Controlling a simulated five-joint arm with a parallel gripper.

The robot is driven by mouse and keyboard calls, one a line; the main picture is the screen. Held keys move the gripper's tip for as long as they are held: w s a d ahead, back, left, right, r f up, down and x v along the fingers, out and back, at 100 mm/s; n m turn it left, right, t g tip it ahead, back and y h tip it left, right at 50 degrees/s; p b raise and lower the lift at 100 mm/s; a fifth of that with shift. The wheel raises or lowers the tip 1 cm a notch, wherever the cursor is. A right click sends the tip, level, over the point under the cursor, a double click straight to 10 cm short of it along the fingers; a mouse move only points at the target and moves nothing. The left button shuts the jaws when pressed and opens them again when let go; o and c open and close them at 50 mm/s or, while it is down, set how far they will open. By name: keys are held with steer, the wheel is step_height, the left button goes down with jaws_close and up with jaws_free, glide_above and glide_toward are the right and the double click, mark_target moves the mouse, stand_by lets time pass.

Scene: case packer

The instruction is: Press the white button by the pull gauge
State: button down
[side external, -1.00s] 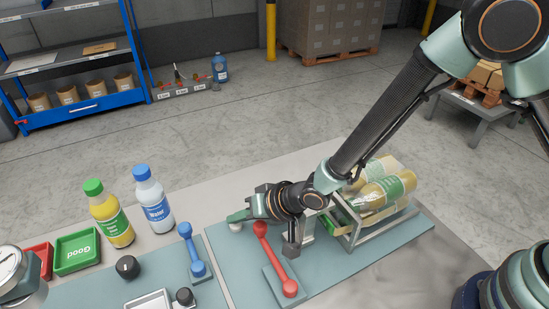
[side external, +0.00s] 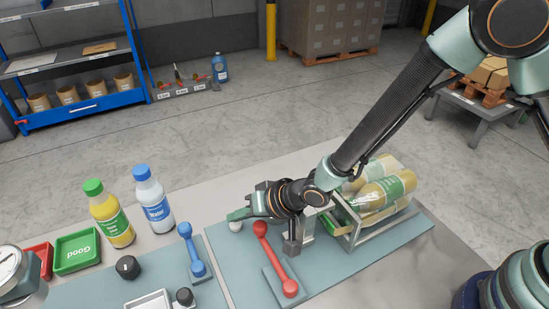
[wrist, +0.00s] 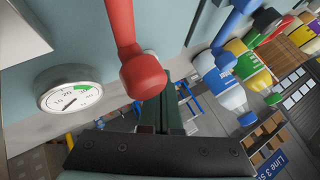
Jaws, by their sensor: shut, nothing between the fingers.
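The white button (side external: 236,226) shows as a small pale dome on the blue-grey panel, left of the red lever (side external: 263,245). My gripper (side external: 236,215) is shut and empty, its fingertips just above and behind the button in the side view. Whether they touch it is unclear. In the wrist view the red lever's knob (wrist: 143,76) covers the fingertips, and a pale edge shows behind it. A round white gauge (wrist: 72,97) with a green arc is left of the fingers there. My wrist probably hides this gauge in the side view.
A blue lever (side external: 192,252), a black knob (side external: 127,267), a yellow bottle (side external: 112,220) and a blue-capped water bottle (side external: 153,202) stand to the left. A metal case holding bottles (side external: 388,190) is right of my gripper. Another gauge (side external: 10,262) is at the left edge.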

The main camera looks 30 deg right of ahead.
mark_target(240, 226)
steer(key=shift+r, duration=0.3)
steer(key=shift+r, duration=2.55)
